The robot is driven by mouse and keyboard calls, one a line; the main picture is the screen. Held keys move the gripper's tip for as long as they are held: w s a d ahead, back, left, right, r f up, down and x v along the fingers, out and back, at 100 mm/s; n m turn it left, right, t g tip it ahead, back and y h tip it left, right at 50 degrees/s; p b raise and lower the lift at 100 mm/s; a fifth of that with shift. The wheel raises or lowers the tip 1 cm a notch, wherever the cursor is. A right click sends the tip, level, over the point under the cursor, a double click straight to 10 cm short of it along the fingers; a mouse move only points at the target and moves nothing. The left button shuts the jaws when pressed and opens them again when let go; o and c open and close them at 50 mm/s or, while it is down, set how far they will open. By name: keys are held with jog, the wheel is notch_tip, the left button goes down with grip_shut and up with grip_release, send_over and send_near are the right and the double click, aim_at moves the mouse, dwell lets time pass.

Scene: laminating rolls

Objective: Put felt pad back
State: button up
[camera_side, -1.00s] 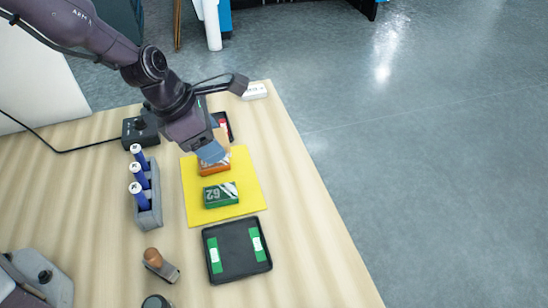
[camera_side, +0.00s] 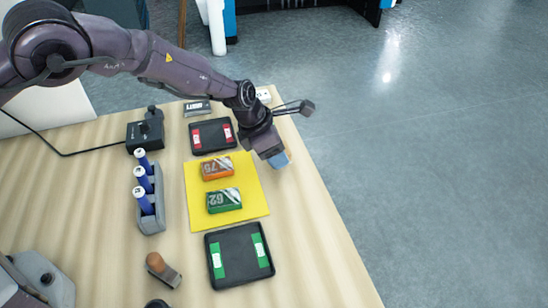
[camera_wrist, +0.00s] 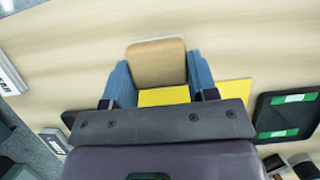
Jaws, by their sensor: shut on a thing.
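A tan felt pad (camera_wrist: 156,62) sits between the two blue fingers of my gripper (camera_wrist: 158,72) in the wrist view, and the gripper is shut on it. In the side view my gripper (camera_side: 279,160) is just right of the yellow mat (camera_side: 255,200), near the table's right edge. Only a sliver of tan shows there behind the fingers. How high the pad is above the table I cannot tell. An orange block (camera_side: 217,169) and a green block (camera_side: 224,201) lie on the mat.
A black tray with green strips (camera_side: 239,254) lies in front of the mat, and one with red strips (camera_side: 212,135) behind it. A grey rack with blue cylinders (camera_side: 150,212) stands left. A wooden-handled tool (camera_side: 160,268) lies front left. Bare table lies along the right edge.

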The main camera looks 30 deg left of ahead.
jog(key=shift+f, duration=1.45)
jog(key=shift+f, duration=0.1)
jog(key=o, duration=0.9)
jog(key=v, duration=1.2)
jog(key=shift+r, duration=0.2)
